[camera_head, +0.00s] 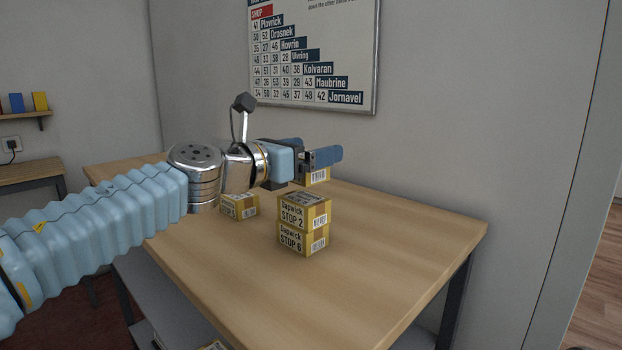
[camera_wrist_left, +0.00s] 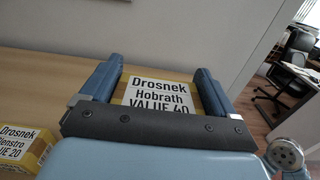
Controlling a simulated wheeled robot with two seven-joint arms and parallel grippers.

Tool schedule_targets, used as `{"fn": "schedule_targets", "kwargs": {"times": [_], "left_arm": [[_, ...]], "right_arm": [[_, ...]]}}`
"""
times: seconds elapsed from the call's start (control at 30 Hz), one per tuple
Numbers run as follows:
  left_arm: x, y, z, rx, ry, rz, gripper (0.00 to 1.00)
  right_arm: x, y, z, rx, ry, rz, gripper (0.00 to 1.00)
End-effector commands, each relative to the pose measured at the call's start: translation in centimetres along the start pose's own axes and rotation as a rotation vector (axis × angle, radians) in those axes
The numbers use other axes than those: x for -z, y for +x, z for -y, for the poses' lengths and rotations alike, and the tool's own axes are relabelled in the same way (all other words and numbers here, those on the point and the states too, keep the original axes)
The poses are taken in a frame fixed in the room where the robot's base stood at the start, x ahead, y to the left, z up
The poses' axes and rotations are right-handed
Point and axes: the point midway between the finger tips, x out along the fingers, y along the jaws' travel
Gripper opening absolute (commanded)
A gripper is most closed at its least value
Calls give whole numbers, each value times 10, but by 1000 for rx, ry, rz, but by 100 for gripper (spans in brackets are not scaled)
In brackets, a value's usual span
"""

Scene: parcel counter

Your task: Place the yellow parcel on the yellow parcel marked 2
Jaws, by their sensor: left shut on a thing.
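My left gripper (camera_head: 314,153) is shut on a yellow parcel (camera_head: 318,177), which shows just below the fingers in the head view. In the left wrist view this parcel (camera_wrist_left: 158,94) lies between both fingers, its white label reading Drosnek, Hobrath, VALUE 40. The yellow parcel marked STOP 2 (camera_head: 292,215) sits on top of a yellow parcel marked STOP 6 (camera_head: 292,239) on the table. The held parcel appears behind this stack, its underside partly hidden, so I cannot tell its height above the table. My right gripper is out of view.
Another yellow parcel (camera_head: 240,207) stands on the wooden table (camera_head: 400,230), left of the stack under my arm. The left wrist view shows a yellow parcel (camera_wrist_left: 22,145) at lower left. The table's right part is clear. A wall with a sign board (camera_head: 315,50) stands behind.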

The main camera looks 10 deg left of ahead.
Motion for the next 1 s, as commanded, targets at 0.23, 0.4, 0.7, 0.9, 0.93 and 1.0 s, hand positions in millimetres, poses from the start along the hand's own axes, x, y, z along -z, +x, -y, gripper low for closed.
{"fn": "schedule_targets", "kwargs": {"times": [0.23,0.4,0.7,0.9,0.93,1.0], "left_arm": [[40,6,1,1,-1,-1,54],[38,6,1,1,-2,-2,54],[38,6,1,1,-2,-2,100],[37,-9,0,0,-1,-1,100],[37,-14,0,0,-1,0,100],[37,-29,0,-2,0,1,100]], "right_arm": [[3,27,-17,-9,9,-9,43],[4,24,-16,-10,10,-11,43],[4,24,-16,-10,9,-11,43],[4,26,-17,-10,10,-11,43],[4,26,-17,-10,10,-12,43],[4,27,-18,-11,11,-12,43]]}}
